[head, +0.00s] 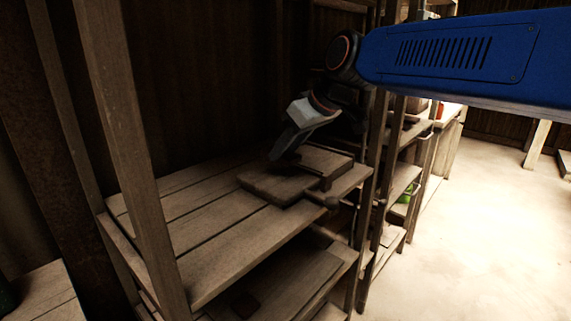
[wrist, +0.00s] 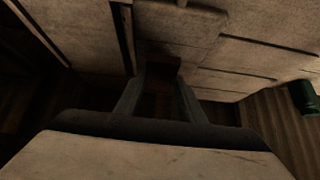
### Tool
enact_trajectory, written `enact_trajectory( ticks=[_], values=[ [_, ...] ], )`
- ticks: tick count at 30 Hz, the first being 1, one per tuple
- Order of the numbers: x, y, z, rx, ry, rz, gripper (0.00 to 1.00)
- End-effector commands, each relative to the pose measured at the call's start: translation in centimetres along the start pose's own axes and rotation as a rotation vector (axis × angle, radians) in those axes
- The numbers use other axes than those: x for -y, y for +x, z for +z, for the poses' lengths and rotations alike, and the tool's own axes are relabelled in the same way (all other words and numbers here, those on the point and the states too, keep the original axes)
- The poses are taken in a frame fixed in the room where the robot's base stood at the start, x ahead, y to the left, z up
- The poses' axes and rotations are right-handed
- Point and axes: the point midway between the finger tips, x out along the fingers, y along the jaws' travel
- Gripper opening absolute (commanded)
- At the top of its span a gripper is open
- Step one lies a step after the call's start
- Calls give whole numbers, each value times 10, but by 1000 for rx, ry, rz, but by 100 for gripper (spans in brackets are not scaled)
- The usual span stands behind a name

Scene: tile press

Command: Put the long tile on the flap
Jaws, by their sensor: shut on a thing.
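My gripper (head: 276,156) reaches down over the right end of the wooden shelf top. In the wrist view its two fingers (wrist: 160,80) are shut on a dark brown piece (wrist: 163,66), which seems to be the long tile. The tile is dim, and its length and ends are hard to make out. Below the gripper is a thick wooden slab (head: 325,161), seemingly part of the press; it also shows in the wrist view (wrist: 180,22). I cannot tell for certain which part is the flap, or whether the tile touches the slab.
The plank shelf top (head: 205,235) is bare to the left of the slab. A wooden post (head: 135,150) stands at the front left. A lower shelf (head: 285,285) lies beneath. More shelving (head: 400,185) stands to the right, with open pale floor (head: 490,220) beyond.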

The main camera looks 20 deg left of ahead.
Motion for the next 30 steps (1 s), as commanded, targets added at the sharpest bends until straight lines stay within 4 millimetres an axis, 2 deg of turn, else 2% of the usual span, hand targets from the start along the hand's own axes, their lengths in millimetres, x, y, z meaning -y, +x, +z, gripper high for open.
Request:
enact_trajectory(
  ticks=[10,22,23,25,30],
  values=[
    [0,30,24,1,0,0,11],
    [0,34,27,1,-1,0,11],
    [0,34,28,1,-1,0,38],
    [0,34,27,0,-1,0,54],
    [0,34,27,0,-1,0,54]
  ],
)
